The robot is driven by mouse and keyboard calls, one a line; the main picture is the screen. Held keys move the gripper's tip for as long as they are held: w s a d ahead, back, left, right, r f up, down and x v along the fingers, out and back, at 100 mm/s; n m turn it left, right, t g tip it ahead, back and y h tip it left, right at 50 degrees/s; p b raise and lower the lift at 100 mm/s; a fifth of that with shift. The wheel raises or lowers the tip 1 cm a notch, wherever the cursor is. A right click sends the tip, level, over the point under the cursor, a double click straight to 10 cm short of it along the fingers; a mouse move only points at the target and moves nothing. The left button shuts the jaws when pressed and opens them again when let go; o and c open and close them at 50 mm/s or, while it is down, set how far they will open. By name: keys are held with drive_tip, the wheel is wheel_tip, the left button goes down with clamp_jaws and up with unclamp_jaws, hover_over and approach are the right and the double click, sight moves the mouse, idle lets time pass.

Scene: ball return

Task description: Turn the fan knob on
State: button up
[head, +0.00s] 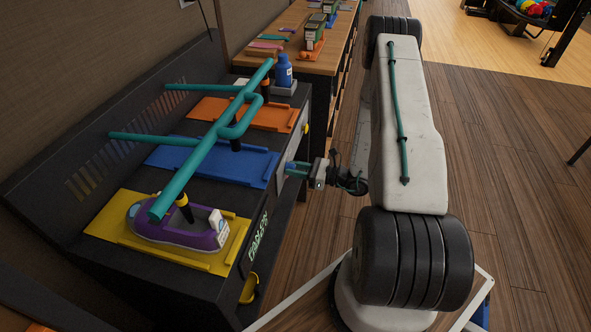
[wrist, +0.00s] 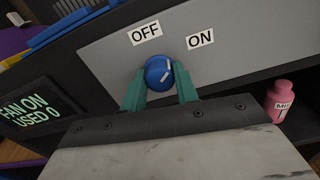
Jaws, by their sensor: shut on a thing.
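The round blue fan knob (wrist: 157,70) sits on a grey panel (wrist: 110,55) in the wrist view. A white mark on it slants up and to the right. An OFF label (wrist: 146,33) is above it and an ON label (wrist: 199,39) is up to its right. My gripper (wrist: 160,80) has its two green fingers shut on the knob, one on each side. In the head view my gripper (head: 296,170) reaches the front face of the dark bench, and the knob is hidden there. A display (wrist: 28,112) left of the panel reads "FAN ON" and "USED 0".
The dark bench (head: 70,150) carries yellow (head: 105,222), blue (head: 165,158) and orange (head: 205,108) trays. A purple shoe (head: 185,236) is on the yellow one. A teal pipe frame (head: 190,175) stands over them. A pink bottle (wrist: 280,98) is right of the panel. Wooden floor is open at right.

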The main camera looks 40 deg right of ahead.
drive_tip(key=shift+m, duration=1.7)
drive_tip(key=o, duration=1)
drive_tip(key=v, duration=0.8)
